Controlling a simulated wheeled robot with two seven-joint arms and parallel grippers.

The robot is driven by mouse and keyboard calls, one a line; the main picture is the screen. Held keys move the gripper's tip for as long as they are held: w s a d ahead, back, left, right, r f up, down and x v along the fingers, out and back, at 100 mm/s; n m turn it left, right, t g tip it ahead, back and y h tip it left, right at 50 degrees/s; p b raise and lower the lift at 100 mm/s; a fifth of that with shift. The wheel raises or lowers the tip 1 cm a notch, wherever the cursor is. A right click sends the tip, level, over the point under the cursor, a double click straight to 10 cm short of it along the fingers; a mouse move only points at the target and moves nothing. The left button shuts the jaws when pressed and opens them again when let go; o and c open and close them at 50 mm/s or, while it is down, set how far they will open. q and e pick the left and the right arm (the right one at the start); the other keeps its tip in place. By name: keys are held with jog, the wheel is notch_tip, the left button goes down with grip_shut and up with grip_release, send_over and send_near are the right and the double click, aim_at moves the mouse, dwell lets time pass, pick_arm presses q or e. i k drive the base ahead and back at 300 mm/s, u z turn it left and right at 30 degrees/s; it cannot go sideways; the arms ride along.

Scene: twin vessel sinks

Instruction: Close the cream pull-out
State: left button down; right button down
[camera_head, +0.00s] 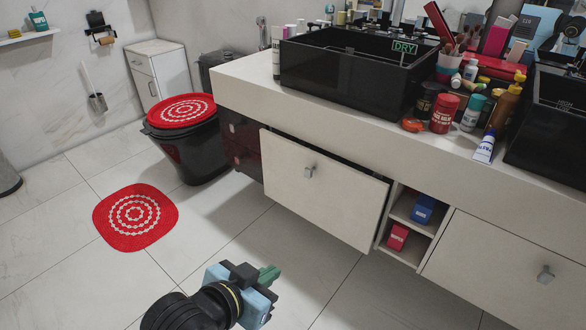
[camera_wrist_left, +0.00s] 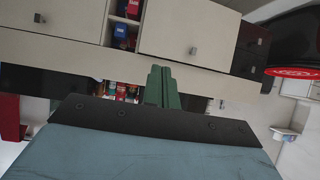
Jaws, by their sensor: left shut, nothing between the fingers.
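The cream pull-out (camera_head: 322,194) is a wide drawer front under the counter in the head view, with a small metal knob (camera_head: 309,171). It stands out from the vanity, with a dark gap along its top edge. In the left wrist view the cream front (camera_wrist_left: 190,27) and its knob (camera_wrist_left: 193,50) appear upside down. My left gripper (camera_head: 268,276) is shut and empty, in front of and below the drawer, apart from it. Its green fingers (camera_wrist_left: 162,87) are together in the wrist view. My right gripper is not in view.
A second cream front (camera_head: 500,268) is at the lower right, beyond open shelves holding a blue box (camera_head: 423,209) and a red box (camera_head: 397,237). A black toilet (camera_head: 187,145) and red mat (camera_head: 136,217) are at left. Floor before the drawer is clear.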

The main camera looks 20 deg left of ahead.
aim_at(347, 203)
jog(key=u, duration=0.2)
jog(key=i, duration=1.1)
jog(key=z, duration=0.05)
